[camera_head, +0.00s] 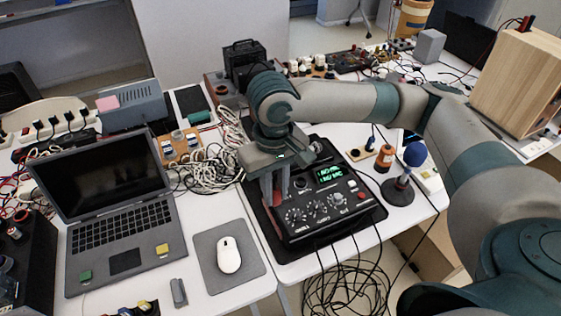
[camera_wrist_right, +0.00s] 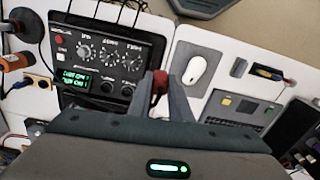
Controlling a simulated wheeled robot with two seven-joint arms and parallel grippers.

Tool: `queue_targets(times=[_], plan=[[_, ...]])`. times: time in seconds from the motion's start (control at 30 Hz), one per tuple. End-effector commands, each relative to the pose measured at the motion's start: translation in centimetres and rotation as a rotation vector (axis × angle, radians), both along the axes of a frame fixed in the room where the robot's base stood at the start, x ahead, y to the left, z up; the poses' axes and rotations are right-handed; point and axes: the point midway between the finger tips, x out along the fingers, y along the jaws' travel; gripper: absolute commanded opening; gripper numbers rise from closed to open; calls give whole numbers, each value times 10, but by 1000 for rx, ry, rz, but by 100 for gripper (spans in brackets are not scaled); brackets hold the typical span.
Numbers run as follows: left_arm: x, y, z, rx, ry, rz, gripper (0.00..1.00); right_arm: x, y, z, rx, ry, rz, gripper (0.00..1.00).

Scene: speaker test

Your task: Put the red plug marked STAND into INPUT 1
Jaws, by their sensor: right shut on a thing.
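My right gripper (camera_head: 275,200) is at the left edge of the black tester box (camera_head: 318,192), its fingers pointing down. It is shut on a red plug (camera_wrist_right: 158,84), which shows between the fingers in the wrist view; its marking cannot be read. The plug's lower end is hidden, so I cannot tell whether it touches a socket. The box has a lit green display (camera_head: 329,174), several knobs and a red button. Its small labels, including INPUT 1, are not legible. Black cables run from its front edge. My left gripper is not in view.
The box stands on a black mat (camera_head: 372,218). A white mouse (camera_head: 229,254) on a grey pad and an open laptop (camera_head: 124,222) lie to the left. Loose white cables (camera_head: 205,165) lie behind the laptop.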

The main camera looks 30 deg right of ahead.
Motion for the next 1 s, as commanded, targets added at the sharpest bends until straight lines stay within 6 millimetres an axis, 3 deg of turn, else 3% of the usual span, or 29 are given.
queue_targets(times=[0.5,1.0], plan=[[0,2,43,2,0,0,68,55,-3,-5,1,3,416,0],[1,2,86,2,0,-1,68,105,-31,-31,1,4,915,0]])
